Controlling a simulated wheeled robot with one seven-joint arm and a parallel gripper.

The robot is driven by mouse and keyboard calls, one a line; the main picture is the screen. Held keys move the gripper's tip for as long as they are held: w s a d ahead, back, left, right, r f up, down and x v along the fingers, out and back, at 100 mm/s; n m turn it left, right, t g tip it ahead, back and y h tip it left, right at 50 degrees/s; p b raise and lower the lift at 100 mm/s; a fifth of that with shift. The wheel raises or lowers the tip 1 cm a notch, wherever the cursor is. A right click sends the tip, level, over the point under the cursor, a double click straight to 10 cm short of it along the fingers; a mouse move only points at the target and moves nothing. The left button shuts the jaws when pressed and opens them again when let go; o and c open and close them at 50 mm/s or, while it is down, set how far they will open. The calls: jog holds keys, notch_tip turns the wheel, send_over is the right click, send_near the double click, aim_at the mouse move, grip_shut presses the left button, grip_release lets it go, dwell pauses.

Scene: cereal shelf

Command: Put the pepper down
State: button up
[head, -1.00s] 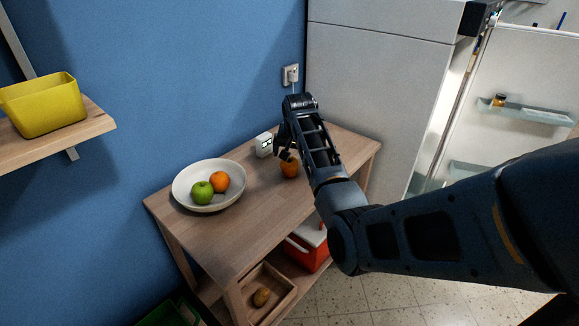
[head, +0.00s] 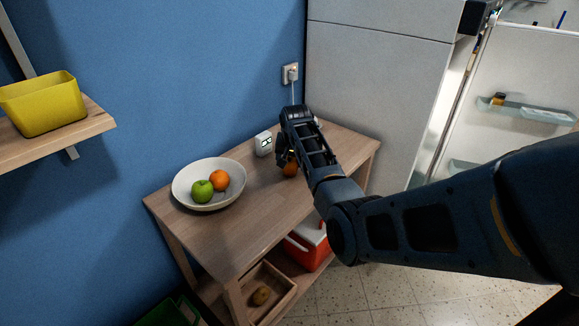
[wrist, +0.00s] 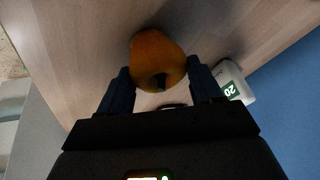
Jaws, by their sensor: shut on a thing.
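The orange pepper (wrist: 157,60) sits between the two fingers of my gripper (wrist: 155,85) in the wrist view, its dark stem facing the camera. In the head view the pepper (head: 290,169) shows as a small orange patch under my gripper (head: 286,157), mostly hidden by the arm. My gripper is shut on it. The pepper is at or just above the wooden table top (head: 240,235); I cannot tell whether it touches.
A white bowl (head: 185,188) holds a green apple (head: 202,191) and an orange (head: 220,180). The table's front middle is clear. A yellow bin (head: 45,108) stands on a wall shelf.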

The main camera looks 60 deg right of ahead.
jog(key=c, duration=0.5)
